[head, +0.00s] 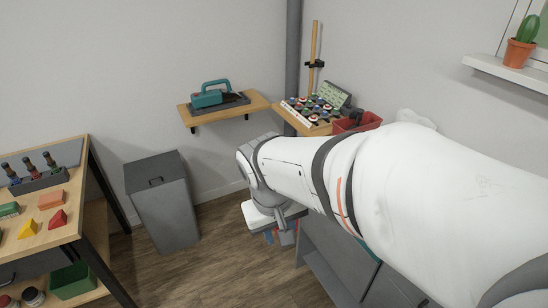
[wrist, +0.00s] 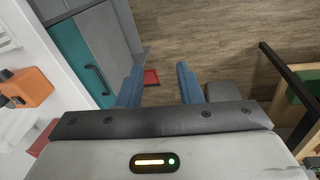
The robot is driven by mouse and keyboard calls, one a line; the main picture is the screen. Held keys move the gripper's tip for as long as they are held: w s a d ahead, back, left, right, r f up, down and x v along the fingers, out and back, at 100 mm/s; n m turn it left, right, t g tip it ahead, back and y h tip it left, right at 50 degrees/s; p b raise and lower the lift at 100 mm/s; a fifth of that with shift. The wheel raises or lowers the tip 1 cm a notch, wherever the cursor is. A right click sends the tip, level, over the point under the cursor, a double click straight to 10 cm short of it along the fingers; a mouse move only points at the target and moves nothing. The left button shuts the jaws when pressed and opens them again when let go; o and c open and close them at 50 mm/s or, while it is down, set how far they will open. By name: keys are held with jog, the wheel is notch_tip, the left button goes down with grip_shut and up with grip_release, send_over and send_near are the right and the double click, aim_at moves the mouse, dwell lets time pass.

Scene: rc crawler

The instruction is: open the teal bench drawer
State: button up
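The teal drawer front (wrist: 80,55) shows in the upper left of the wrist view, set in a grey bench cabinet (wrist: 112,28). It looks closed, though the view is steep. In the head view my arm hides most of the drawer and bench; part of the grey cabinet (head: 335,262) shows below the arm. In the head view my gripper (head: 284,236) is partly hidden under my wrist.
A grey lidded bin (head: 163,205) stands on the wooden floor (head: 215,262). A workbench (head: 45,232) with blocks is at the left. A wall shelf (head: 222,112) holds a teal tool (head: 212,96).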

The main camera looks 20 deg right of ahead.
jog(key=w+d+f+n+h+b, duration=0.1)
jog(key=w+d+f+h+b, duration=0.2)
jog(key=w+d+f+h, duration=0.7)
jog(key=w+d+f+n+h+b, duration=0.1)
jog(key=w+d+f+h+b, duration=0.3)
jog(key=w+d+f, duration=0.75)
jog(key=s+d+f+p, duration=0.1)
jog(key=s+d+f, duration=0.1)
jog(key=d+f, duration=0.1)
jog(key=shift+s+d+f, duration=0.3)
jog(key=shift+s+d, duration=0.05)
jog(key=shift+d, duration=0.5)
jog(key=shift+c, duration=0.4)
grip_shut()
